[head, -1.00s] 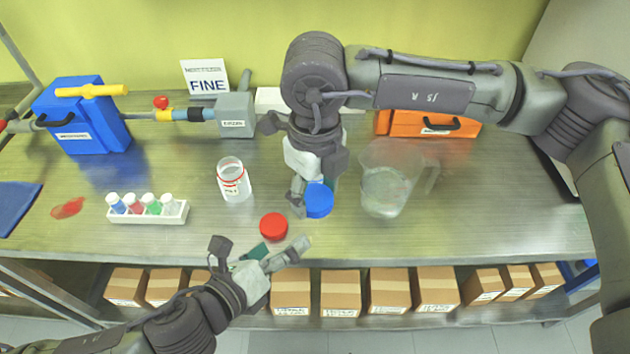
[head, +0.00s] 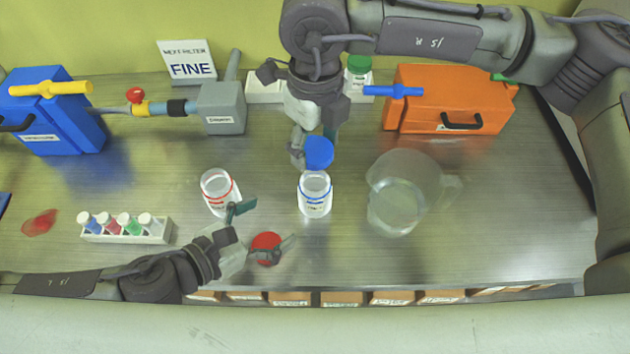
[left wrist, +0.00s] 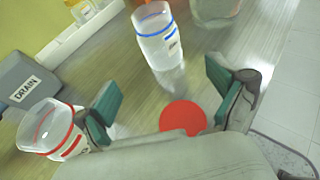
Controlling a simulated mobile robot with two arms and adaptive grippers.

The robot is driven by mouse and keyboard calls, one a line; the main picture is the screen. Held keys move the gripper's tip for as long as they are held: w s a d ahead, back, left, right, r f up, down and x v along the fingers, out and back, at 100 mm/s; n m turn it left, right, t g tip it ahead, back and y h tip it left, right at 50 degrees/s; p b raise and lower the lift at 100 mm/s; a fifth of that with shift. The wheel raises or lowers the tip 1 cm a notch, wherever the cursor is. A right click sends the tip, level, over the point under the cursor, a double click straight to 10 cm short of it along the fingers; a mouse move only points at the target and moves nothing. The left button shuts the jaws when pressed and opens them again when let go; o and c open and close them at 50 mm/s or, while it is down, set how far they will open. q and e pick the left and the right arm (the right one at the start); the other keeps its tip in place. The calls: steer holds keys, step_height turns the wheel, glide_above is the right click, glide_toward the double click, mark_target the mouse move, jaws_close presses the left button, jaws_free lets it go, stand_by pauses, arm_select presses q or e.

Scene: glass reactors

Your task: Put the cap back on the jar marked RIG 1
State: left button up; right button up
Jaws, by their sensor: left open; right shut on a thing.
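The red-banded jar (head: 218,193) stands uncapped on the bench; its label is too small to read surely. It also shows at lower left in the left wrist view (left wrist: 50,130). A red cap (head: 266,246) lies on the bench right of and in front of it. My left gripper (head: 264,226) is open, low over the bench, with its fingers to either side of the red cap, which it does not grip. The cap also shows in the left wrist view (left wrist: 183,118). My right gripper (head: 313,142) is shut on a blue cap (head: 319,154), behind the uncapped blue-banded jar (head: 315,196).
A clear jug (head: 400,195) stands to the right. A white rack of small vials (head: 125,230) and a red spill (head: 39,222) are at left. A blue box, a grey drain unit (head: 222,110), an orange box (head: 450,98) and a green-capped jar (head: 358,68) stand behind.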

arm_select(q)
steer(key=shift+s+r, duration=0.1)
steer(key=shift+s, duration=0.25)
arm_select(e)
steer(key=shift+s+r, duration=0.1)
steer(key=shift+s, duration=0.25)
arm_select(q)
steer(key=x, duration=1.2)
steer(key=shift+w, duration=0.15)
arm_select(e)
steer(key=shift+w, duration=0.15)
arm_select(q)
steer(key=c, duration=1.8)
arm_select(e)
glide_above(315, 175)
steer(key=s, duration=0.3)
steer(key=shift+w+f, duration=0.15)
steer(key=shift+f, duration=1.15)
steer(key=shift+w+f, duration=0.1)
steer(key=shift+f, duration=1.15)
steer(key=shift+f, duration=0.85)
arm_select(q)
jaws_close()
arm_select(e)
steer(key=shift+f, duration=0.6)
